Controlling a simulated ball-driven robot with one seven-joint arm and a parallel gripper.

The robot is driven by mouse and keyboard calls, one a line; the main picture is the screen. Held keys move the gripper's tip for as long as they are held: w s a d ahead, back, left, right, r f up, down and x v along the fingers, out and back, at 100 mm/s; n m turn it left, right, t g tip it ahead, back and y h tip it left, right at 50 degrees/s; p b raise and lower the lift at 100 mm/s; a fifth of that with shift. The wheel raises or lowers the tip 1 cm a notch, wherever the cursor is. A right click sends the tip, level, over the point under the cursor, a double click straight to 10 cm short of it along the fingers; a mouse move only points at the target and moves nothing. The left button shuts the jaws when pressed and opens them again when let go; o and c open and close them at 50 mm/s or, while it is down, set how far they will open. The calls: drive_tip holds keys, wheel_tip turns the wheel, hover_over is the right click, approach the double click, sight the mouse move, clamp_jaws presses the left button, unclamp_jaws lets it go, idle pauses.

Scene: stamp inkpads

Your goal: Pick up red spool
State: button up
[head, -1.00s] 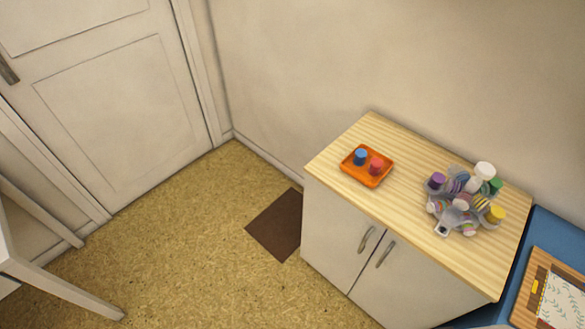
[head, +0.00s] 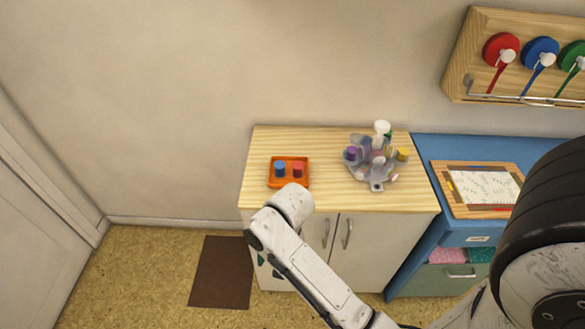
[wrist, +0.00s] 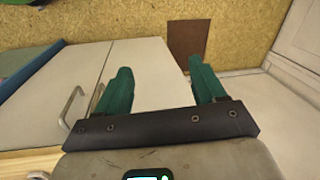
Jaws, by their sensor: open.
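The red spool (head: 298,170) stands in the right half of an orange tray (head: 289,187) on the wooden cabinet top. A blue spool (head: 280,168) stands beside it on the left in the same tray. My gripper shows in the wrist view (wrist: 160,80) with its two green fingers spread apart and nothing between them. It faces down past the cabinet doors toward the floor. In the head view my arm reaches up in front of the cabinet, just below the tray, and the fingers are hidden. The spools are not in the wrist view.
A clear carousel (head: 377,172) with several coloured items stands on the right of the cabinet top (head: 327,146). A blue table (head: 425,155) with a framed board (head: 481,187) adjoins on the right. Door handles (head: 347,233) stick out of the cabinet front. Colour dispensers hang on the wall.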

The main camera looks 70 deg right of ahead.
drive_tip(key=w+d+r+m, duration=0.2)
drive_tip(key=w+d+m, duration=0.1)
drive_tip(key=d+m, duration=0.25)
drive_tip(key=w+d+r+m, duration=0.2)
drive_tip(key=w+d+m, duration=0.1)
drive_tip(key=d+m, duration=0.3)
drive_tip(key=m+t, duration=0.1)
drive_tip(key=m, duration=1)
approach(299, 165)
drive_tip(key=shift+n, duration=0.25)
drive_tip(key=x, duration=0.9)
drive_tip(key=shift+w+f+p, duration=0.1)
drive_tip(key=shift+f+p, duration=0.2)
drive_tip(key=shift+p, duration=0.1)
drive_tip(key=shift+a, duration=0.1)
drive_tip(key=c, duration=1.1)
